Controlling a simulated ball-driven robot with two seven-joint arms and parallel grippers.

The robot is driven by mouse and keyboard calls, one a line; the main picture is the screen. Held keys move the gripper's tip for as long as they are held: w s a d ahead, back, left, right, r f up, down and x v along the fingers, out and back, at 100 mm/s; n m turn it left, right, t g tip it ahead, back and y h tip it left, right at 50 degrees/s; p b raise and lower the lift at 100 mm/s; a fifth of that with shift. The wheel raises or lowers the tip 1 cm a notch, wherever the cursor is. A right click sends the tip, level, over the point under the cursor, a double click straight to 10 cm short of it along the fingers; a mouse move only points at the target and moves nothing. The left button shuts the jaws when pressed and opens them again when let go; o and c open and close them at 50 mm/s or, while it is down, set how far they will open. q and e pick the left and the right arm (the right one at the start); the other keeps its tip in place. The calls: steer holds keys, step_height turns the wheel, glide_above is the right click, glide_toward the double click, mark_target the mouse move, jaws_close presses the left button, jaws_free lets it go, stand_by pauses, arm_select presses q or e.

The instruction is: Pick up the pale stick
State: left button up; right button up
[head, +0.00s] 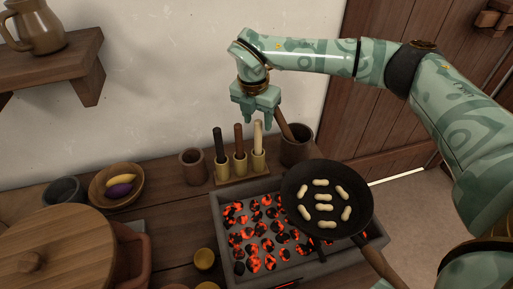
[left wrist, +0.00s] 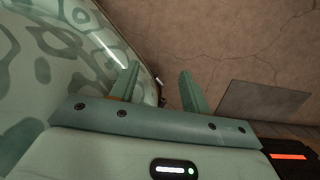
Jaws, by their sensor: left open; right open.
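The pale stick (head: 258,135) stands upright in the right cup of a wooden holder (head: 228,181) on the counter. A reddish-brown stick (head: 239,138) and a black stick (head: 219,144) stand in the cups to its left. My right gripper (head: 259,121) is open and empty, pointing down over the pale stick. Its fingertips are close to the stick's top; I cannot tell whether they pass either side of it. My left gripper (left wrist: 158,72) shows only in the left wrist view, open with nothing between its fingers.
A wooden pot (head: 297,150) with a leaning handle stands close right of the holder, a brown cup (head: 192,166) left. In front, a black pan (head: 325,176) with several peanuts sits over a trough of glowing coals (head: 215,215). A bowl (head: 101,194) and large wooden lid (head: 60,235) fill the left.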

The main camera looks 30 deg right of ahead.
mark_target(259, 132)
step_height(259, 132, down, 3)
steer(key=shift+s+r+b, duration=0.1)
steer(key=shift+b, duration=0.7)
steer(key=f, duration=0.1)
steer(key=f+b, duration=0.1)
steer(key=shift+d+f, duration=0.2)
steer(key=shift+f, duration=0.15)
steer(key=shift+r, duration=0.25)
steer(key=shift+c, duration=0.7)
jaws_close()
